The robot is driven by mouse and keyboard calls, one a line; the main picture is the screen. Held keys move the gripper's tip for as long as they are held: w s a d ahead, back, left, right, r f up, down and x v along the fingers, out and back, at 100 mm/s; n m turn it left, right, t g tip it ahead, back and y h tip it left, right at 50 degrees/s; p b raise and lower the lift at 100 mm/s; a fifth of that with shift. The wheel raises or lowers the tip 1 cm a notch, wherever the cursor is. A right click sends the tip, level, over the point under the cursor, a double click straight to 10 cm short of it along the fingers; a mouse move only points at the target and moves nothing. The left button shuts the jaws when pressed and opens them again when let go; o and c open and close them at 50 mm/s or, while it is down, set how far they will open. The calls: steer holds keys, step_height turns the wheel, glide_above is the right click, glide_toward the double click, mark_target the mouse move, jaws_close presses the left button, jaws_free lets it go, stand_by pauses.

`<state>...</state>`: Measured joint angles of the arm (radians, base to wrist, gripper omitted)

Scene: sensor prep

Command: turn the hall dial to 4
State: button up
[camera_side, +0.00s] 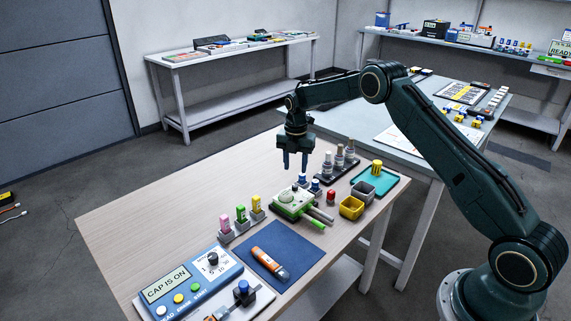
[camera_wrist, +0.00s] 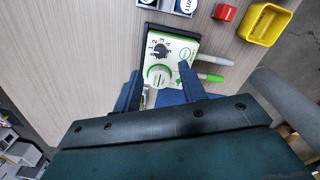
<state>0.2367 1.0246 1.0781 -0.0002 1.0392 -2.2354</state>
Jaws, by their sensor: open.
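A green-and-white box (camera_side: 297,206) stands on the wooden table. In the wrist view the box (camera_wrist: 178,44) carries a small black dial (camera_wrist: 160,51) ringed by numbers, with a larger round pale-green knob (camera_wrist: 157,76) below it. The dial's setting is too small to read surely, and I cannot read a hall label. My gripper (camera_side: 295,165) points down above the table, beyond the box in the side view. It is open and empty, its blue fingers apart. In the wrist view my gripper (camera_wrist: 160,72) has a finger at each side of the green knob, apart from the dial.
A blue panel (camera_side: 185,287) reading CAP IS ON has another numbered dial (camera_side: 212,258). Two pens (camera_side: 318,219) lie beside the box. A yellow bin (camera_side: 351,208), a red block (camera_side: 331,195) and bottles (camera_side: 340,158) stand nearby. The table's far left is clear.

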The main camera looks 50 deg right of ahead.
mark_target(295, 186)
steer(key=shift+f, duration=3.6)
jaws_close()
